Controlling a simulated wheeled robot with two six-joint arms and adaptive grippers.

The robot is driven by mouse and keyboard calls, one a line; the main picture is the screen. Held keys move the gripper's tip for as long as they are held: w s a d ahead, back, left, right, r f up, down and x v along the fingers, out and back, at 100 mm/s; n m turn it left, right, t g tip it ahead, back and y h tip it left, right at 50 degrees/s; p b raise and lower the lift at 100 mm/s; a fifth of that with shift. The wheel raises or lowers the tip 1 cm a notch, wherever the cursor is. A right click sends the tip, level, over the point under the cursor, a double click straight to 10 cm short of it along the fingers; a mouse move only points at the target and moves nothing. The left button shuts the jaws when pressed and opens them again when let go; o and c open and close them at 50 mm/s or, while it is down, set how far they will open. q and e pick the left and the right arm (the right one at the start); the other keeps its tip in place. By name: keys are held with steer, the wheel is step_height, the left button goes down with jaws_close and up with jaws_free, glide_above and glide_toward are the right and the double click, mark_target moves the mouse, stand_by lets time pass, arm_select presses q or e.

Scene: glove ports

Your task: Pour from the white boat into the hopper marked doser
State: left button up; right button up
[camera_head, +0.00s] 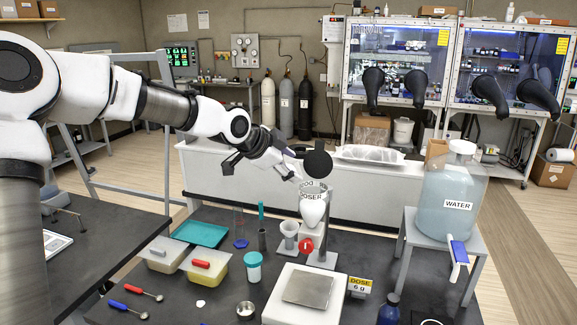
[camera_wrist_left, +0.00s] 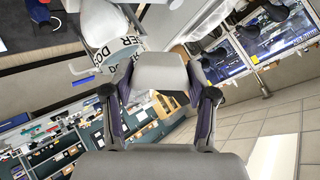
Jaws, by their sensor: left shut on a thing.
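The hopper marked doser (camera_head: 313,208) is a pale cone with a lettered rim, on a stand with a red knob (camera_head: 305,246) at mid-bench. It also shows upside down at the top of the left wrist view (camera_wrist_left: 104,28). My left gripper (camera_head: 294,170) is beside and above the hopper's rim. In the left wrist view its fingers (camera_wrist_left: 160,100) are shut on the white boat (camera_wrist_left: 160,72). The boat's contents cannot be seen. In the head view the boat is mostly hidden by the gripper and a dark round part. My right gripper is not in view.
A balance (camera_head: 304,292) stands in front of the hopper, with a dose sign (camera_head: 359,285) beside it. Tubs (camera_head: 205,266), a teal tray (camera_head: 200,233) and a small funnel (camera_head: 289,233) stand left. A water carboy (camera_head: 450,195) stands on a raised stand at right.

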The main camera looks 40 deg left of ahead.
arm_select(q)
steer(key=shift+w+d, duration=0.1)
steer(key=shift+d, duration=0.2)
steer(key=shift+w+d, duration=0.1)
steer(key=shift+d, duration=0.15)
steer(key=shift+a, duration=0.45)
steer(key=shift+s+a+f, duration=0.1)
steer(key=shift+s+a, duration=0.1)
steer(key=shift+a, duration=0.05)
steer(key=shift+w+d+m+y+b, duration=0.15)
steer(key=shift+d+m+y+b, duration=0.15)
steer(key=shift+d+y+b, duration=0.3)
steer(key=shift+a+r+g+b, duration=0.25)
steer(key=shift+g+b, duration=0.05)
steer(key=shift+b, duration=0.05)
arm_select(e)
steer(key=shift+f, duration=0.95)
arm_select(q)
steer(key=shift+d, duration=0.2)
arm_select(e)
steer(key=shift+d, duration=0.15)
arm_select(q)
steer(key=shift+m+y, duration=0.3)
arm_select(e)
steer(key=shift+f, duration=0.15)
